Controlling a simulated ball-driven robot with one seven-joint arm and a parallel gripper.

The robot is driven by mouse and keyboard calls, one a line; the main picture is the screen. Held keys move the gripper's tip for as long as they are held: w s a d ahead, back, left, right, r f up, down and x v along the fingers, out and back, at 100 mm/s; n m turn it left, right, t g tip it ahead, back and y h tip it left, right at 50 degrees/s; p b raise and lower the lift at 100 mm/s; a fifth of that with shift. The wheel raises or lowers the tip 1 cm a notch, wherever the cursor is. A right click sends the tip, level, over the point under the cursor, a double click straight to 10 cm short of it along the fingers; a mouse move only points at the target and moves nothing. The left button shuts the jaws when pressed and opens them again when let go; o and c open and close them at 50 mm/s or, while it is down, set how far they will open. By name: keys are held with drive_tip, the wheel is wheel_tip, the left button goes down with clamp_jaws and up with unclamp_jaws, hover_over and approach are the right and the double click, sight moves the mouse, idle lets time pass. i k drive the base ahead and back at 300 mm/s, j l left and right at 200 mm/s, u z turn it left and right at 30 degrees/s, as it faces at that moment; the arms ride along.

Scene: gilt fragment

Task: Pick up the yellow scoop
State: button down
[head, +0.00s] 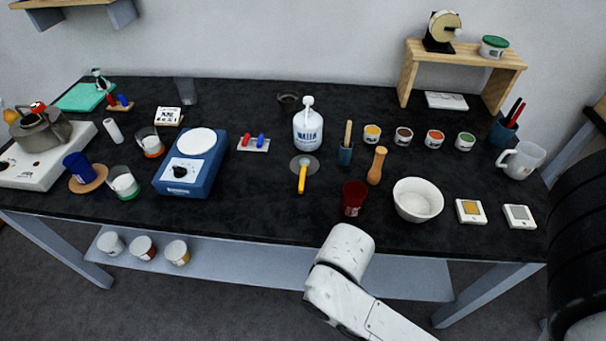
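The only thing that looks like the yellow scoop (302,178) lies near the middle of the black tabletop. Its yellow handle points toward the front edge, and its far end meets a round grey flat piece; I cannot tell whether that piece is part of it. Nothing touches the yellow handle. My white arm reaches up from the bottom of the view at the table's front edge, to the right of the scoop and nearer to me. My gripper's fingers do not show.
A white wash bottle (307,128) stands behind the scoop. A dark red cup (353,198), a wooden pestle (377,166) and a white bowl (418,201) stand to its right. A blue hotplate (188,172) is to its left. The table (270,205) is bare in front of the scoop.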

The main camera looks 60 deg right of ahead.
sight(303, 175)
drive_tip(key=k+j+z, duration=0.5)
drive_tip(key=k+j, duration=0.3)
